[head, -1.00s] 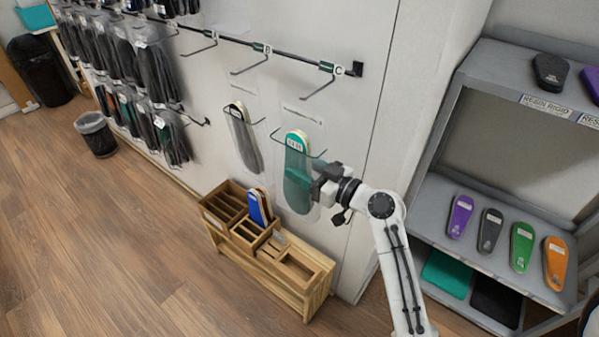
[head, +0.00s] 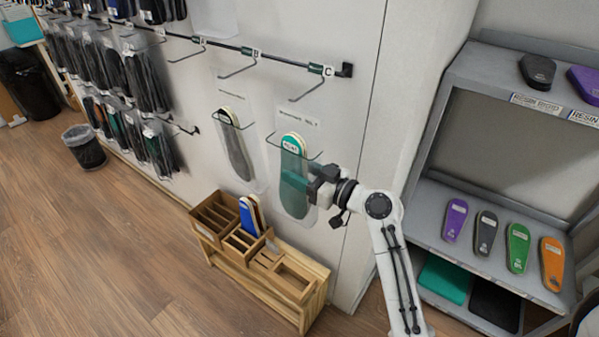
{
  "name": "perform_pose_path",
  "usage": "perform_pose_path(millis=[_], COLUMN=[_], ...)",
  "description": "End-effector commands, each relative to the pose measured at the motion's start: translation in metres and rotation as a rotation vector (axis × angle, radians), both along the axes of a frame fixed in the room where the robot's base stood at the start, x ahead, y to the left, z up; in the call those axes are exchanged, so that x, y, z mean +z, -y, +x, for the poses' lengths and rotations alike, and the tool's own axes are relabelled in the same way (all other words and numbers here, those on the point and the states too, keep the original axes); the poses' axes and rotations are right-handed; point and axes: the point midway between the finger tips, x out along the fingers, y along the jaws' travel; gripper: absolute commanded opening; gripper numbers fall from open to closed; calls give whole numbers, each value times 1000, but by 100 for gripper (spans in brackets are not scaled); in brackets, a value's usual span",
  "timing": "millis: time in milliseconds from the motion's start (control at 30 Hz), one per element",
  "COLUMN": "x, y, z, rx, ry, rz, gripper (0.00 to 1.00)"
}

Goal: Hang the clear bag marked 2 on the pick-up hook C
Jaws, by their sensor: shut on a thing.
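A clear bag (head: 293,205) with a teal insole inside hangs at the right-hand wire holder (head: 275,143) on the wall. The insole's pale, labelled top (head: 292,146) shows above the wire. My gripper (head: 313,188) is at the bag's right side, shut, apparently on this bag; the fingertips are partly hidden. I cannot read a number on the bag. Hook C (head: 310,88) is bare and sits on the rail above the bag, under a tag lettered C (head: 328,71).
A second clear bag (head: 238,160) with a grey insole hangs to the left. Hook B (head: 238,68) is bare. A wooden rack (head: 318,273) with blue insoles (head: 248,215) stands below. A grey shelf unit (head: 440,180) with coloured insoles is at the right.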

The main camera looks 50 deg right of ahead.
Motion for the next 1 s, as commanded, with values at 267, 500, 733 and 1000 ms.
perform_pose_path(millis=[267,500,733,1000], x=[0,0,0,-1], y=[0,0,0,0], z=[0,0,0,1], rx=[0,0,0,0], ry=[1,0,0,-1], rz=[0,0,0,0], gripper=[19,67,78,78])
